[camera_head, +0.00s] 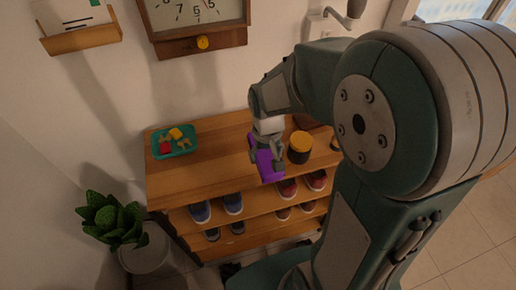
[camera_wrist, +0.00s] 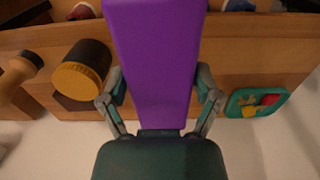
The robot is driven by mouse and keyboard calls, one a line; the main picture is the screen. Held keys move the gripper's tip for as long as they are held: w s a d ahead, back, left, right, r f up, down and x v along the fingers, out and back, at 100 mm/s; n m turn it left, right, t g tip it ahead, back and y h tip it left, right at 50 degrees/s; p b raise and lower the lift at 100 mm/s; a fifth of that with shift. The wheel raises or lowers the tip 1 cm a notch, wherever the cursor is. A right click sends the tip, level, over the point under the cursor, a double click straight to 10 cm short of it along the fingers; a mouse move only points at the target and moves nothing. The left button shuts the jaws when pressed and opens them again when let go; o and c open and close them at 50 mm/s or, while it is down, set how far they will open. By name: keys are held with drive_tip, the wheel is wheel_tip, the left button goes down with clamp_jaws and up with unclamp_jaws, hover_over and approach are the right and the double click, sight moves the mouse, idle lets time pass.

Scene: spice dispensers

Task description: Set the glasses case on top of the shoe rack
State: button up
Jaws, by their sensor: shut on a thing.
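The purple glasses case (camera_head: 266,164) is held in my gripper (camera_head: 266,142) over the front part of the wooden shoe rack's top (camera_head: 195,178). In the wrist view the case (camera_wrist: 153,60) fills the middle, with the fingers of my gripper (camera_wrist: 160,98) closed on its two sides. The rack top also shows behind it in the wrist view (camera_wrist: 220,70). I cannot tell whether the case touches the top or hangs just above it. Part of the case is hidden by the gripper.
A dark jar with a yellow lid (camera_head: 299,147) stands close to the right of the case. A green tray (camera_head: 175,142) with small coloured items sits at the rack's left end. Shoes (camera_head: 233,203) fill the lower shelves. A potted plant (camera_head: 110,220) stands at the left. The top between tray and case is clear.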

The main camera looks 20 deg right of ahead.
drive_tip(key=w+f, duration=0.4)
drive_tip(key=w, duration=0.1)
drive_tip(key=w+f, duration=0.2)
drive_tip(key=shift+w+d+f, duration=0.1)
drive_tip(key=shift+w+d, duration=0.1)
drive_tip(key=shift+d, duration=0.2)
drive_tip(key=shift+w+f, duration=0.6)
drive_tip(key=shift+f, duration=1.6)
drive_tip(key=o, duration=1)
drive_tip(key=shift+f, duration=0.1)
drive_tip(key=shift+c, duration=0.2)
